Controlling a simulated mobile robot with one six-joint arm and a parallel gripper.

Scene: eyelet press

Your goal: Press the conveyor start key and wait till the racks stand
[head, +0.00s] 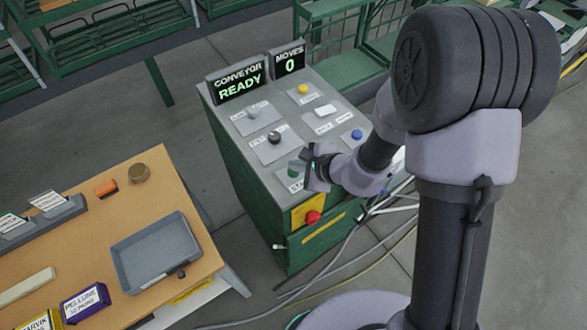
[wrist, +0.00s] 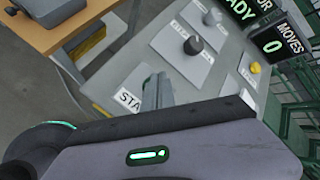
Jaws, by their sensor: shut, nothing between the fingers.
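The green control cabinet (head: 245,200) has a grey sloped top with a display (head: 238,82) reading "CONVEYOR READY" and a second one (head: 289,62) reading "MOVES 0". The green start key (head: 293,168) is partly hidden behind my gripper (head: 307,170) at the near end of the panel. Its label (wrist: 128,100) shows only "STA" in the wrist view. My gripper is shut and empty, its fingers (wrist: 157,91) close over the key; I cannot tell whether they touch it. Green racks (head: 110,45) stand at the back left, with more green framework (head: 335,35) behind the cabinet.
The panel also carries a black knob (head: 274,138), a grey switch (head: 252,112), a yellow button (head: 303,88), a blue button (head: 357,134) and a red stop button (head: 312,217) on the front. A wooden table (head: 100,215) with a grey tray (head: 158,278) stands left. Cables lie on the floor.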

